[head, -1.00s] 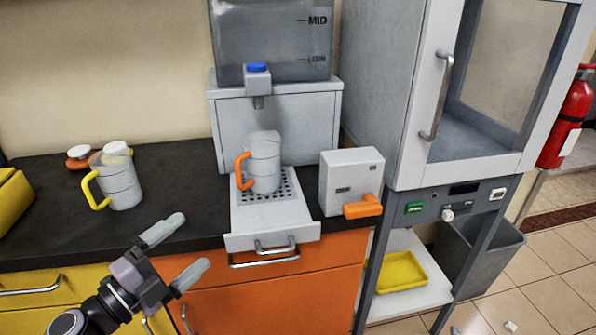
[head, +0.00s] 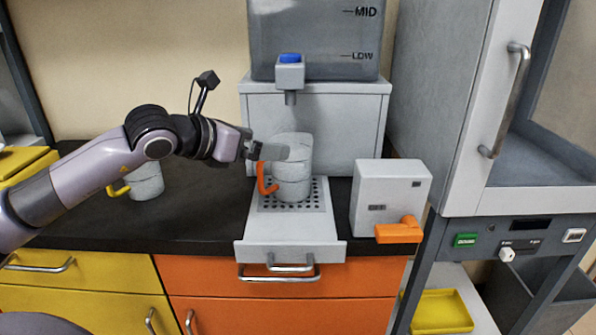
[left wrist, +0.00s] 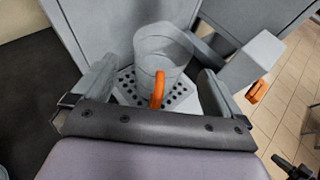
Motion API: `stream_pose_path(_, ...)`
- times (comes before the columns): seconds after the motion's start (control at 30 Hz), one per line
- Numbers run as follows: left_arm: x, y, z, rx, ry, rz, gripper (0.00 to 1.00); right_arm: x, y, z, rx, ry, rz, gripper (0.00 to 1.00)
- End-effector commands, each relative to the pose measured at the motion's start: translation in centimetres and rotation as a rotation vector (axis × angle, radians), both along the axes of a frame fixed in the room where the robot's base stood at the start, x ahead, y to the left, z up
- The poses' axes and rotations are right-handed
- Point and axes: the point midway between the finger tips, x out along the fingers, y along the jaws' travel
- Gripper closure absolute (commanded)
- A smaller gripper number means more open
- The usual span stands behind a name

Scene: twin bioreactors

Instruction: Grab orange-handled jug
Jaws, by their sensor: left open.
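The orange-handled jug (head: 293,178) is a clear grey jug standing upright on the perforated drip tray (head: 318,222), below the dispenser spout. Its orange handle (head: 266,180) points left, toward my left gripper. My left gripper (head: 272,152) is open at the jug's left side, its fingers level with the jug's upper part and overlapping it in the head view. In the left wrist view, the jug (left wrist: 162,50) and its orange handle (left wrist: 158,90) lie between the two spread fingers (left wrist: 155,88). I cannot tell whether a finger touches the jug. My right gripper is not in view.
A yellow-handled jug (head: 146,182) stands on the dark counter, partly behind my left arm. The dispenser (head: 345,115) rises behind the tray. A grey box with an orange lever (head: 400,231) stands right of it. A tall cabinet (head: 450,100) bounds the right side.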

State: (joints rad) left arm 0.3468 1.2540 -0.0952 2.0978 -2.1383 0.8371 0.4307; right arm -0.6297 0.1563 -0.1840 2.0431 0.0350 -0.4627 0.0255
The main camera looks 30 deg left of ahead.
Motion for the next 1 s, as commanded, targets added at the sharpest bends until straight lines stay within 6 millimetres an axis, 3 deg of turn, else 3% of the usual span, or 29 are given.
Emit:
stream_pose_path(0.27, 1.2, -0.5, -0.5, -0.005, 0.001, -0.003, 0.0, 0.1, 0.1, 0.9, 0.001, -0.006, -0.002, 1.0)
stream_pose_path(0.63, 4.8, -1.6, -2.7, -0.006, 0.0, -0.004, 0.0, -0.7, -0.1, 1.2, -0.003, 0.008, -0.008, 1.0)
stream_pose_path(0.97, 5.3, -1.7, -3.1, -0.004, 0.001, -0.004, 0.0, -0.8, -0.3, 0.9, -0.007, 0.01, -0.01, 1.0)
stream_pose_path(1.0, 5.3, -1.7, -3.1, -0.004, 0.001, -0.004, 0.13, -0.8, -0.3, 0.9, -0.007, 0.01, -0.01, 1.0)
